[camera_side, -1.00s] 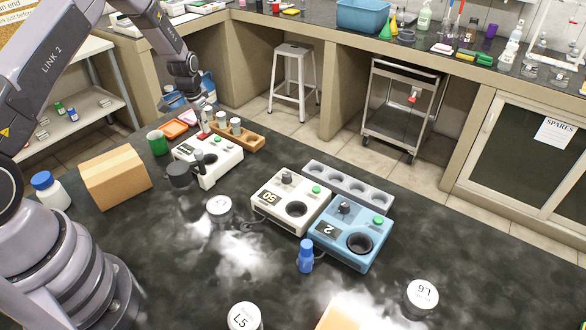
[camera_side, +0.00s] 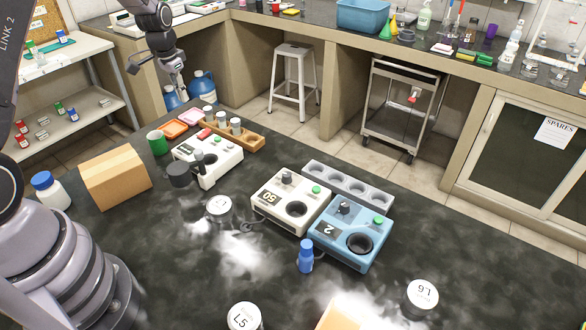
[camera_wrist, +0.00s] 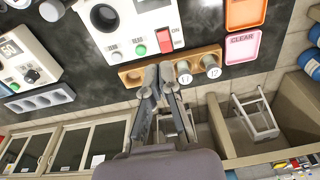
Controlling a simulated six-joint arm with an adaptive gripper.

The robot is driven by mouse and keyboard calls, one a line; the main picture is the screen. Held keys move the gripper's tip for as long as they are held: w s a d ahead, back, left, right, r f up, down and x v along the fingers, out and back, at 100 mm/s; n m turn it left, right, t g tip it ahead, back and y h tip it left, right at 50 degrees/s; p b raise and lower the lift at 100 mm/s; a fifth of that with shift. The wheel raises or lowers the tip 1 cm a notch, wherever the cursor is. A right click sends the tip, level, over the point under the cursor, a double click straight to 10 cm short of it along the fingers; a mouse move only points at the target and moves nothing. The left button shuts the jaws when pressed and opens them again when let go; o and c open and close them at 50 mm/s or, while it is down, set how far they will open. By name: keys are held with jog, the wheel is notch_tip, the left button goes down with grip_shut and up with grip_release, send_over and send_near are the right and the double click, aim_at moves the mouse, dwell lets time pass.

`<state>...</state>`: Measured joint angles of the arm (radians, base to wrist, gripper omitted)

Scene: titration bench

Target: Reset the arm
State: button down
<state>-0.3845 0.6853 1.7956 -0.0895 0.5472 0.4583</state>
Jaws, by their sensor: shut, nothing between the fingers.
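My gripper (camera_side: 181,88) shows in the side view at the upper left, hanging small and far from the camera, above and behind the wooden vial rack (camera_side: 252,138). In the wrist view the two fingertips (camera_wrist: 159,78) are close together with nothing held between them. The same view looks down past them onto the wooden rack (camera_wrist: 133,77), where two capped vials (camera_wrist: 198,67) stand just right of the fingertips. The fingers hide part of the rack.
The dark bench holds a white instrument (camera_side: 208,160), a cream station (camera_side: 290,200), a blue station (camera_side: 348,235), a grey block (camera_side: 348,185), a blue bottle (camera_side: 306,256) and a cardboard box (camera_side: 115,176). A stool (camera_side: 293,80) and a cart (camera_side: 400,105) stand beyond on the floor.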

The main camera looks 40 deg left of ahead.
jog(key=shift+s+r, duration=0.2)
jog(key=shift+r, duration=0.05)
jog(key=s+d+r+t, duration=0.1)
jog(key=s+d+r, duration=0.4)
jog(key=r, duration=0.4)
jog(key=s+d+r+t, duration=0.1)
jog(key=s+d+r, duration=0.4)
jog(key=r, duration=0.4)
jog(key=s+d+r+t, duration=0.1)
jog(key=s+d+r, duration=0.1)
jog(key=s, duration=0.7)
jog(key=s+d+r+t, duration=0.1)
jog(key=s+d, duration=0.3)
jog(key=s, duration=0.5)
jog(key=shift+s+d+r, duration=0.2)
jog(key=shift+d+r, duration=0.2)
jog(key=shift+r, duration=0.3)
